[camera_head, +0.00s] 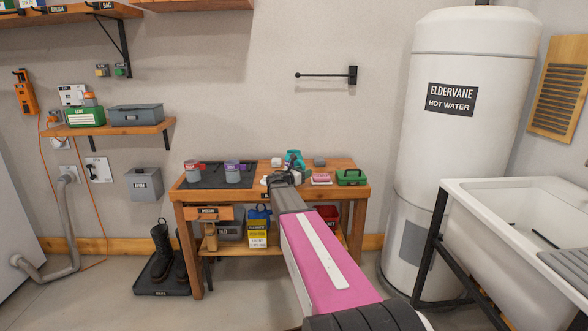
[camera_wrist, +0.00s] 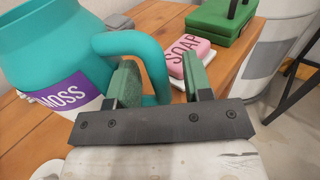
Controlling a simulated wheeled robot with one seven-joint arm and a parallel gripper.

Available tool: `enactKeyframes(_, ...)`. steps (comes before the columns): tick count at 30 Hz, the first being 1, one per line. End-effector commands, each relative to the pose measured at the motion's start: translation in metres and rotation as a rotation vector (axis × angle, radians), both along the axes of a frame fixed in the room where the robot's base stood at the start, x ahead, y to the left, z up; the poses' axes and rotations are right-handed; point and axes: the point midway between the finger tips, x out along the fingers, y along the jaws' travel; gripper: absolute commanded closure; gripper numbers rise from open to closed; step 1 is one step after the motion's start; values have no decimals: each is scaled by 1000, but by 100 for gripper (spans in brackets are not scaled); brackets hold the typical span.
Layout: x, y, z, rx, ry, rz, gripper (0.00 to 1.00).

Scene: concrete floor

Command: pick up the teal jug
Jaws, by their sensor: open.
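The teal jug (camera_head: 294,157) stands on the workbench's back part, partly hidden behind my gripper (camera_head: 283,178). In the wrist view the jug (camera_wrist: 45,52) fills the left side, with a purple label reading MOSS on its side. Its handle (camera_wrist: 154,62) loops out to the right. My gripper (camera_wrist: 160,82) is open, with green-faced fingers. The outer part of the handle shows between the two fingers, with the left finger in the loop's opening and the right finger beyond the handle. I see a gap to the right finger; contact at the left finger is unclear.
A pink SOAP bar (camera_wrist: 190,50) lies on a white dish just beyond my right finger. A green case (camera_head: 352,177) stands at the workbench's (camera_head: 358,194) right end. A water heater (camera_head: 465,120) stands right.

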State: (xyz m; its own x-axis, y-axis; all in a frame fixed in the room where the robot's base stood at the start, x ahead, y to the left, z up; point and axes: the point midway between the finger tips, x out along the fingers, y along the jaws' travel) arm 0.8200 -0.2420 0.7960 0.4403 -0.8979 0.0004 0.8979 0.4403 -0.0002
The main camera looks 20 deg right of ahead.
Motion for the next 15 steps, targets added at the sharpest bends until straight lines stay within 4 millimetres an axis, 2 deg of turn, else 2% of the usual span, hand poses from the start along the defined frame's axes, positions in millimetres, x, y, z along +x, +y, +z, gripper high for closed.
enactKeyframes(1,0,0,0,0,0,0,57)
enactKeyframes(5,0,0,0,0,0,0,100)
enactKeyframes(15,0,0,1,0,-2,0,100)
